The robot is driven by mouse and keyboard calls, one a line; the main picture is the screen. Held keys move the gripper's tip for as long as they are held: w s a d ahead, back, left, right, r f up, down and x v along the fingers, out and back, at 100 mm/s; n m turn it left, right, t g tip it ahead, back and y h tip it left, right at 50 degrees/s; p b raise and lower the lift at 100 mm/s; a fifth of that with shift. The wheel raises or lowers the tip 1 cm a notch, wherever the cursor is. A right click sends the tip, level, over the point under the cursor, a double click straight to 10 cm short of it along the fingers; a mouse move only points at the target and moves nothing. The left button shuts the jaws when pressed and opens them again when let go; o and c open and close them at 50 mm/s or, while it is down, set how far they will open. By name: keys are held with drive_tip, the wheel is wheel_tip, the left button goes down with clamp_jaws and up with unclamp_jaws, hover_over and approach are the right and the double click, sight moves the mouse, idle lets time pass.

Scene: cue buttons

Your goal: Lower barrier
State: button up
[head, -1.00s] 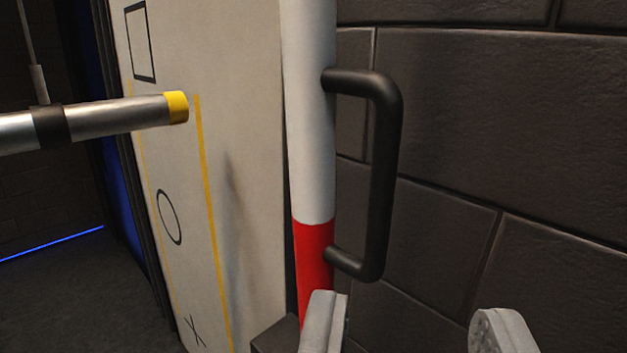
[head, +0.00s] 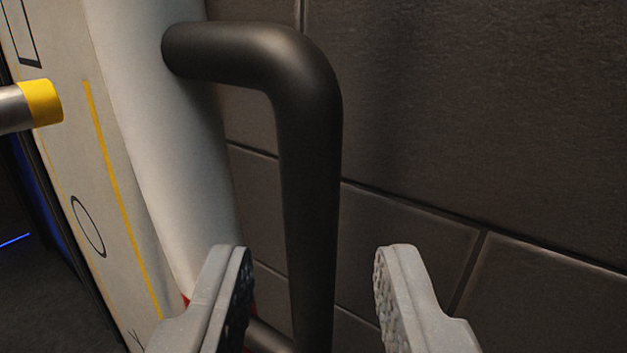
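The barrier (head: 165,150) is an upright white pole with a red part low down, of which only slivers show by my left finger. A black U-shaped handle (head: 310,160) sticks out from its right side, its long bar running nearly upright. My gripper (head: 312,270) is open, one finger to the left of the handle's bar and one to the right. The bar passes between the fingers in the picture, nearer the left finger. Neither finger visibly touches it. The handle's lower end is partly hidden behind my left finger.
A dark block wall (head: 480,120) stands behind the handle on the right. A pale panel (head: 75,140) with black shapes and yellow lines is at the left. A metal rod with a yellow tip (head: 40,102) juts in from the left edge.

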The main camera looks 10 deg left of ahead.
sight(312, 273)
drive_tip(key=shift+p+x, duration=0.3)
drive_tip(key=shift+x, duration=1.5)
